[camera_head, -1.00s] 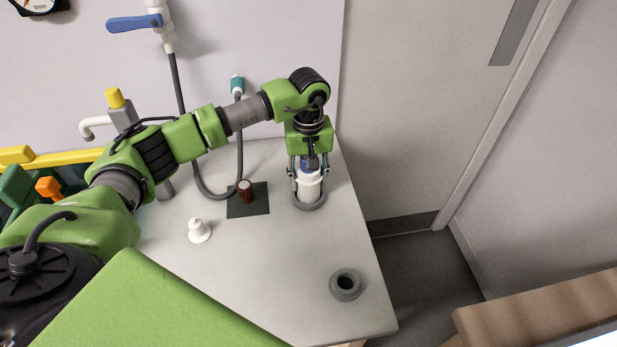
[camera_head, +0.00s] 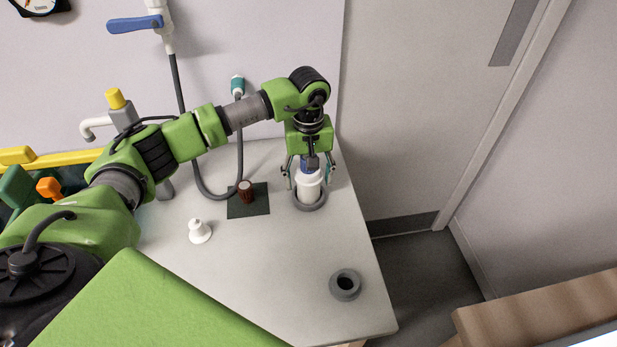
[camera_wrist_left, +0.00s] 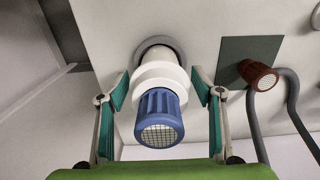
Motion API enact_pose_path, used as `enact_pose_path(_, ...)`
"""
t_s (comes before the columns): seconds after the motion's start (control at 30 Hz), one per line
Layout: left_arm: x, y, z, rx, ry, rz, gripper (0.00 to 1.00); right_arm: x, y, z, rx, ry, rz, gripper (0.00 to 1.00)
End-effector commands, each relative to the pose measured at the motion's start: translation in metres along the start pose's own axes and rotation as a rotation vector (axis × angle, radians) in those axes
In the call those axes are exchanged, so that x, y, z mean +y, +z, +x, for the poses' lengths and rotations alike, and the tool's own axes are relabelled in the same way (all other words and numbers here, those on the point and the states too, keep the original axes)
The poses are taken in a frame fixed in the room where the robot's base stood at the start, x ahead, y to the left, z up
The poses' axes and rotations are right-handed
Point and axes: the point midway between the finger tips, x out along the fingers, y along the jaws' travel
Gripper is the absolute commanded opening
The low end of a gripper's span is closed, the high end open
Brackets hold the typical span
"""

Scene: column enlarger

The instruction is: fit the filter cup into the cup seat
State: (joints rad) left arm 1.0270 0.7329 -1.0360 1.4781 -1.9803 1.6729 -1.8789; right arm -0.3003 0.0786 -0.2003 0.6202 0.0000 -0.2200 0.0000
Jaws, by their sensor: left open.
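The filter cup (camera_head: 308,187) is white with a ridged blue end that bears a mesh. It stands in a grey ring (camera_head: 309,205) at the back right of the table, with its lower end inside the ring. In the left wrist view the white body and blue mesh end (camera_wrist_left: 159,118) face the camera, and the grey ring (camera_wrist_left: 150,44) shows behind. My left gripper (camera_head: 308,180) is open, pointing down, with one finger on each side of the cup and visible gaps between. A second grey ring (camera_head: 345,284) is empty at the table's front right. My right gripper is not in view.
A brown knob-like piece with a mesh end (camera_head: 245,190) is on a dark green mat (camera_head: 262,205), near a grey hose (camera_head: 207,193). A small white cone-shaped piece (camera_head: 200,231) stands on the table (camera_head: 250,260). The table between it and the empty ring is clear.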

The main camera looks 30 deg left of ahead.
Motion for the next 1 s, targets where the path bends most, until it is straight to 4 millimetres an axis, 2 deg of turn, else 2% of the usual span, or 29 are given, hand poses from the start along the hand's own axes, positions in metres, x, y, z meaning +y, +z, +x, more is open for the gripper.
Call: enact_pose_path(1.0, 0.000, 0.000, -0.043, 0.001, 0.000, 0.001, 0.60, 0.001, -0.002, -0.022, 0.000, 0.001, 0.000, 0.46)
